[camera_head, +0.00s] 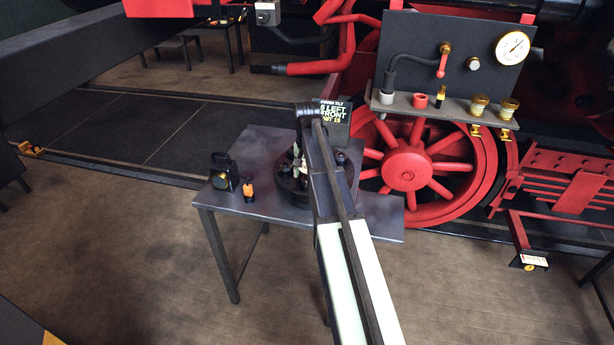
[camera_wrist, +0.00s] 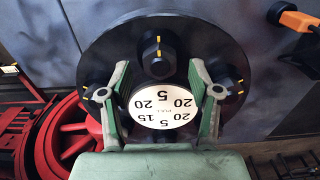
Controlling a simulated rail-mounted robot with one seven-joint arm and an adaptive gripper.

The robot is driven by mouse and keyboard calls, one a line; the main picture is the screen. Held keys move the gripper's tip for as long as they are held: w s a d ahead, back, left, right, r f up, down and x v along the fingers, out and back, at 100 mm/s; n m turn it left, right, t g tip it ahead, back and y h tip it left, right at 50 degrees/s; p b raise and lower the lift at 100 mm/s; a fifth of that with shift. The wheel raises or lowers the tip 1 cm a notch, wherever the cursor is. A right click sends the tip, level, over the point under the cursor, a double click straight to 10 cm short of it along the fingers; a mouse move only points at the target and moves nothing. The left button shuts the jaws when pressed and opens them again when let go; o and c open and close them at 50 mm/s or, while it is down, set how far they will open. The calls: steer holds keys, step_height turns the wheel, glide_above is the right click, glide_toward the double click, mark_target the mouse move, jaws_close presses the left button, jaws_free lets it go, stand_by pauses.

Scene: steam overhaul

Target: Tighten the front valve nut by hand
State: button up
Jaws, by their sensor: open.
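The round dark valve cover (camera_head: 287,190) sits on the grey workbench, partly hidden by my arm. In the wrist view the cover (camera_wrist: 100,45) carries several dark hex nuts with yellow marks and a white numbered disc (camera_wrist: 163,105). One nut (camera_wrist: 158,55) lies between and just ahead of my fingertips; a side nut (camera_wrist: 97,88) is partly behind the left finger, another (camera_wrist: 228,76) by the right finger. I cannot tell which is the front nut. My gripper (camera_wrist: 158,68) is open above the cover, its green fingers apart. Contact with the nut cannot be told.
The workbench (camera_head: 265,150) also holds a black boxy device (camera_head: 222,176) and a small orange-topped tool (camera_head: 248,191) left of the cover. A sign (camera_head: 336,117) reading "LEFT FRONT" stands behind. The red locomotive wheel (camera_head: 407,168) and gauge panel (camera_head: 450,55) stand behind right.

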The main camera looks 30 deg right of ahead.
step_height(320, 180, up, 10)
steer(key=shift+r, duration=0.25)
stand_by(0.5)
steer(key=s+a+f+n, duration=0.25)
steer(key=a+f, duration=0.25)
steer(key=f, duration=0.4)
steer(key=s+a+f+n, duration=0.1)
steer(key=s+a+f, duration=0.35)
steer(key=f, duration=0.35)
steer(key=s+a+f+n, duration=0.2)
steer(key=s+a+f, duration=0.4)
steer(key=s+f, duration=0.2)
steer(key=s+a+f+n, duration=0.3)
steer(key=s+a+f, duration=0.35)
steer(key=f, duration=0.25)
steer(key=s+f+g, duration=0.2)
steer(key=s+f, duration=0.4)
steer(key=s, duration=0.3)
steer(key=s+f+g+b, duration=0.1)
steer(key=s+f+g, duration=0.1)
steer(key=s+f, duration=0.5)
steer(key=s+d+f+g, duration=0.1)
steer(key=s+f, duration=0.5)
steer(key=s, duration=0.7)
steer(key=shift+f+g, duration=0.35)
steer(key=shift+g, duration=0.55)
